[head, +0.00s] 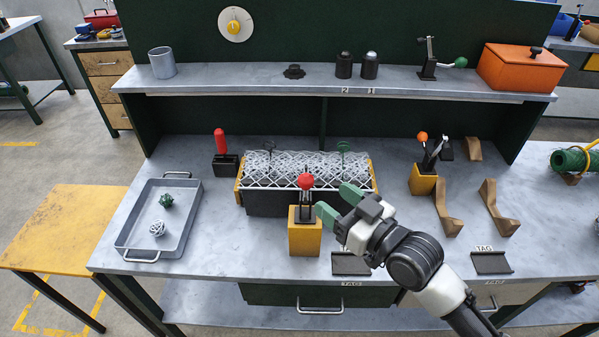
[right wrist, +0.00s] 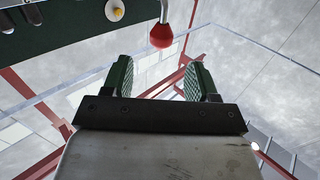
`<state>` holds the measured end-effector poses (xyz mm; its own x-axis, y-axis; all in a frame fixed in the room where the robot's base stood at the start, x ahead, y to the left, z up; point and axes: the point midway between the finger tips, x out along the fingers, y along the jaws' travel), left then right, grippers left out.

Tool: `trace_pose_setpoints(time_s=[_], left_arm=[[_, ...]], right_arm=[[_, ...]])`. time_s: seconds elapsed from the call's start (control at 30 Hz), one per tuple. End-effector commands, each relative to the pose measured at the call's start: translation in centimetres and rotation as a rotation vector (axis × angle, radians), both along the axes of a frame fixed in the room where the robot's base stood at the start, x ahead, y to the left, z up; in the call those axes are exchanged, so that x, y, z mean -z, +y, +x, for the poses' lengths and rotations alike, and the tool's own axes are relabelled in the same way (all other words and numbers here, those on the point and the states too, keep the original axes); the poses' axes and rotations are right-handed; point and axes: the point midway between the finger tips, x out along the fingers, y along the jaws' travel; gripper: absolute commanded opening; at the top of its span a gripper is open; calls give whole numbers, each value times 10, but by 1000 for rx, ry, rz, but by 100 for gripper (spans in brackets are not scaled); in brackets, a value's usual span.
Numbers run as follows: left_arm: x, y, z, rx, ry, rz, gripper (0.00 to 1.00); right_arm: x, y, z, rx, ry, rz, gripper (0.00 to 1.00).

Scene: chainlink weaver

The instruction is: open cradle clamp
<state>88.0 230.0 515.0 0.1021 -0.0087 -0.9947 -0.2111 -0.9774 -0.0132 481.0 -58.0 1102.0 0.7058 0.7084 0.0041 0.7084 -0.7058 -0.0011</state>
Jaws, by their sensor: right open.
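A toggle clamp with a red ball knob (head: 306,181) stands on a yellow block (head: 304,238) in front of the wire-mesh fixture; its handle is upright. A second clamp with an orange knob (head: 422,137) sits on a yellow block (head: 423,181) near the wooden cradles at the right. My right gripper (head: 338,204) has its green fingers apart and empty, just right of the red-knob clamp. In the right wrist view the red knob (right wrist: 161,36) shows beyond the gap between my fingertips (right wrist: 160,76), apart from them. My left gripper is not in view.
The wire mesh (head: 280,168) lies on a dark bed behind the red-knob clamp. A grey tray (head: 190,215) with two small balls is at left. A red-handled tool (head: 220,145) stands behind it. Wooden cradles (head: 491,200) stand at right. A shelf (head: 220,80) runs above the bench.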

Motion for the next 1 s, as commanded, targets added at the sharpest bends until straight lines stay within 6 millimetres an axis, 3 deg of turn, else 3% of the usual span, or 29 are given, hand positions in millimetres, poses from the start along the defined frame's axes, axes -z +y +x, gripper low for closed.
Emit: trace_pose_setpoints(time_s=[0.5, 0.93, 1.0], left_arm=[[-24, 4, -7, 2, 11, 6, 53], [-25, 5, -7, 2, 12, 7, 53], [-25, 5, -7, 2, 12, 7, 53]], right_arm=[[-2, 62, 62, 1, 1, -1, 59], [0, 70, 70, 1, 2, -2, 59], [0, 70, 70, 1, 2, -2, 51]])
